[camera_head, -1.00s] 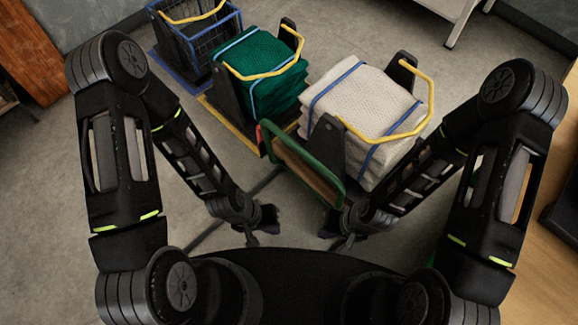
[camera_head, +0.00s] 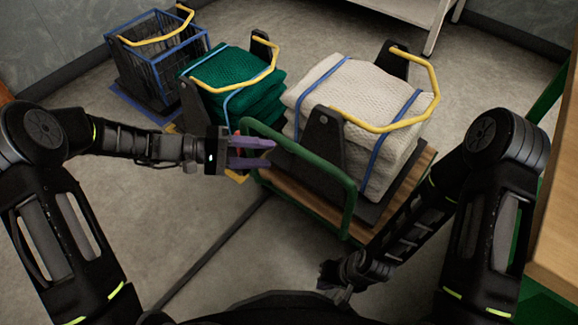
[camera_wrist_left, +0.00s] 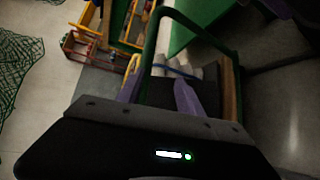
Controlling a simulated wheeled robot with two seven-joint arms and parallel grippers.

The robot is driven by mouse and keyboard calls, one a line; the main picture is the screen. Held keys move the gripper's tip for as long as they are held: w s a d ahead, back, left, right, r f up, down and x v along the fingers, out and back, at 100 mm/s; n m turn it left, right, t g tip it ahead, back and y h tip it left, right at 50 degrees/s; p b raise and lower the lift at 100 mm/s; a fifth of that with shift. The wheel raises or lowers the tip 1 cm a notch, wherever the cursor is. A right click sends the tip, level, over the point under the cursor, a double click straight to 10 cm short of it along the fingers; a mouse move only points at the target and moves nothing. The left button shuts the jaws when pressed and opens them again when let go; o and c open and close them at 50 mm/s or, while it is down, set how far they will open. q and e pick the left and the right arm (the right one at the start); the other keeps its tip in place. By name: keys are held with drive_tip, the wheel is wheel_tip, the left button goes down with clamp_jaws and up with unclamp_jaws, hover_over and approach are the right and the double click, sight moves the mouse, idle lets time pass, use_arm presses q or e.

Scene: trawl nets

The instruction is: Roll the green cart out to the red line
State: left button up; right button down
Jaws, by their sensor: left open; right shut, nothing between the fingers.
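The green cart has a green tube handle (camera_head: 305,160) and a wooden deck (camera_head: 310,205). It carries a cream net stack (camera_head: 350,105) with blue straps, between dark end plates with a yellow rail. My left gripper (camera_head: 268,152), with purple fingers, is open at the handle's left end. In the left wrist view its fingers (camera_wrist_left: 158,95) are apart and the handle (camera_wrist_left: 195,25) arches beyond them. I cannot tell whether the tube lies between them. My right gripper (camera_head: 340,281) is shut and empty, low in front of the cart. I cannot make out the red line.
A green net stack (camera_head: 235,75) stands left of the cart, with a blue wire crate (camera_head: 160,55) beyond it. A wooden table edge (camera_head: 555,220) is at the right. A dark strip (camera_head: 210,250) crosses the open floor (camera_head: 150,210) at the front left.

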sight(283, 145)
use_arm(q)
drive_tip(key=shift+w+a+r+h, duration=0.2)
drive_tip(key=shift+w+r+h, duration=0.1)
drive_tip(key=shift+r, duration=0.25)
drive_tip(key=shift+w+a+r+h, duration=0.2)
drive_tip(key=shift+w+r, duration=0.1)
drive_tip(key=shift+r, duration=0.2)
use_arm(e)
drive_tip(key=shift+f, duration=0.45)
use_arm(q)
drive_tip(key=shift+d+f, duration=0.1)
drive_tip(key=shift+d, duration=0.05)
drive_tip(key=shift+d, duration=0.25)
drive_tip(key=d, duration=0.2)
drive_tip(key=d+b, duration=0.1)
drive_tip(key=d, duration=0.1)
drive_tip(key=w+d+f, duration=0.1)
drive_tip(key=d, duration=0.2)
use_arm(e)
drive_tip(key=shift+w+d+f, duration=0.2)
drive_tip(key=shift+f, duration=0.55)
use_arm(q)
clamp_jaws()
